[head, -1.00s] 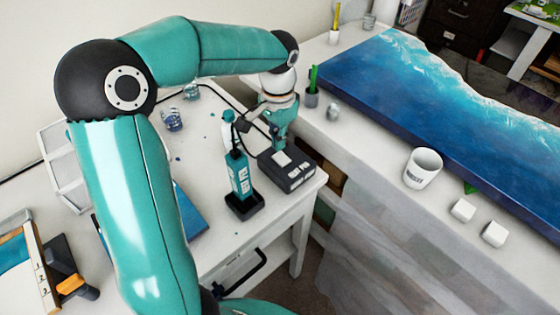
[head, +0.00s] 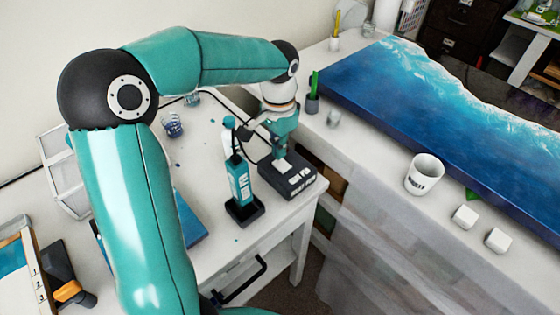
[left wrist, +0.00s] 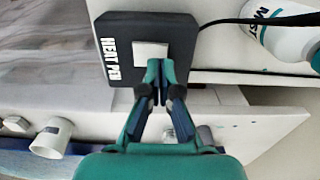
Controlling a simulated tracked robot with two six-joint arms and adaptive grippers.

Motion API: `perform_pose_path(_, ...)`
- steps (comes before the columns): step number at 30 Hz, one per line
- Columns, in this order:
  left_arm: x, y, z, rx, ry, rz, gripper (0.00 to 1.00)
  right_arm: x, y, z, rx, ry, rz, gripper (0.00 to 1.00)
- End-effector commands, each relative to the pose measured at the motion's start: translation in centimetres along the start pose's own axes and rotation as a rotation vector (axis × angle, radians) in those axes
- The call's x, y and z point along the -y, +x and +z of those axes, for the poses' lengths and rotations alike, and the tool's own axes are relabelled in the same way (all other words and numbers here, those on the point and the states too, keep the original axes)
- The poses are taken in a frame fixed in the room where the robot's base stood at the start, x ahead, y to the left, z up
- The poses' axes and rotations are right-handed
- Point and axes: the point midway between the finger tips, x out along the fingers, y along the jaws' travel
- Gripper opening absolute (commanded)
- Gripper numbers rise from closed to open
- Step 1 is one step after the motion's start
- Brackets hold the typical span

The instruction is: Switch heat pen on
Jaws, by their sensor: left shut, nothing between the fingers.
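The heat pen's dark control box (head: 275,180) sits on the white side table, with a white switch (head: 282,167) on its top. In the left wrist view the box (left wrist: 180,35) reads "HEAT PEN", and the pale switch (left wrist: 150,50) lies right at my fingertips. My left gripper (head: 280,157) points down over the switch, shut and empty. Its tips (left wrist: 158,68) overlap the switch's near edge; whether they touch it I cannot tell. A teal pen-like device (head: 239,178) stands upright in a black holder (head: 245,213) beside the box. My right gripper is out of view.
A white bottle (left wrist: 285,35) and a black cable (left wrist: 235,22) are close to the box. A glass (head: 173,126) stands further back. Across a gap, the bench holds a blue resin panel (head: 400,110), a mug (head: 424,175) and two white cubes (head: 464,216).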

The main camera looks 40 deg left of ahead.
Motion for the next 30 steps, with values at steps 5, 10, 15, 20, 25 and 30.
perform_pose_path(5,-0.01,0.01,-0.01,0.000,0.000,0.000,0.00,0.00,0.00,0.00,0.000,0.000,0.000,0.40)
perform_pose_path(10,-0.01,0.00,-0.01,0.000,0.000,0.000,0.00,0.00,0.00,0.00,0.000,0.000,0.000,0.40)
perform_pose_path(15,0.00,0.02,0.00,0.000,0.000,0.000,0.00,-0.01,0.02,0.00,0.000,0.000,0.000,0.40)
perform_pose_path(20,0.00,0.19,0.01,0.000,0.000,0.000,0.00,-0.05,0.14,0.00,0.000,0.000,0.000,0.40)
perform_pose_path(25,0.02,0.46,0.01,0.000,0.000,0.000,0.00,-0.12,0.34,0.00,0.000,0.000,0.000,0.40)
perform_pose_path(30,0.03,0.72,0.02,0.000,-0.001,0.000,0.00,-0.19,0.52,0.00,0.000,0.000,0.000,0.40)
